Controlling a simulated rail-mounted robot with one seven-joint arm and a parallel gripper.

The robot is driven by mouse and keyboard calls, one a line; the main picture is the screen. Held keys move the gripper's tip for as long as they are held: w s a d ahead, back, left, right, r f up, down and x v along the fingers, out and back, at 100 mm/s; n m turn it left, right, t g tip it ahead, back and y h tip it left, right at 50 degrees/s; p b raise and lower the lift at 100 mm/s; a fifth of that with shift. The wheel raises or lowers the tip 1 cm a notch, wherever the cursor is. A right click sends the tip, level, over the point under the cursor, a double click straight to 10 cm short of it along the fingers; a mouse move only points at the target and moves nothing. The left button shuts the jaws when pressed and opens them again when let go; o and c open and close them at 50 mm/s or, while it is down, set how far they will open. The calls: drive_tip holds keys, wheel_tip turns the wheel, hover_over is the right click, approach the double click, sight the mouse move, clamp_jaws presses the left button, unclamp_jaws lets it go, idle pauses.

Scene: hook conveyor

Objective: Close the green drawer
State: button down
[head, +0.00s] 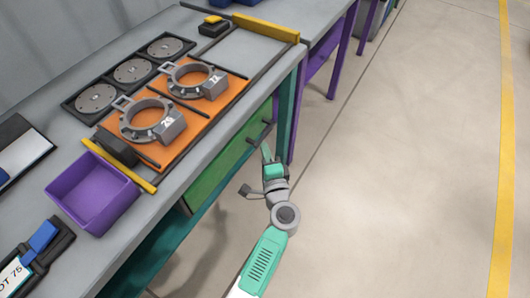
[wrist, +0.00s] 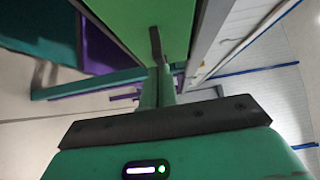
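The green drawer (head: 222,168) is under the grey workbench, its green front facing the aisle. From the head view I cannot tell how far it stands out. A dark bar handle (head: 261,131) is on its front. The wrist view shows the green front (wrist: 145,18) at the top and the handle (wrist: 155,44) just beyond my fingertips. My gripper (head: 265,149) is in front of the drawer, close to the handle. In the wrist view its teal fingers (wrist: 158,84) are close together with nothing seen between them. Contact with the handle is unclear.
On the bench are an orange fixture board (head: 181,150) with two grey rings, a black tray with discs (head: 131,71) and a purple bin (head: 95,196). A teal bench leg (head: 286,105) stands beside the drawer. The floor to the right (head: 400,170) is clear.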

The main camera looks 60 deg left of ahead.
drive_tip(key=shift+s+a, duration=0.15)
drive_tip(key=shift+s, duration=0.05)
drive_tip(key=w+d+p+v, duration=0.1)
drive_tip(key=w+p+v, duration=0.1)
drive_tip(key=v, duration=1.1)
drive_tip(key=shift+w+p, duration=0.3)
drive_tip(key=shift+w, duration=0.2)
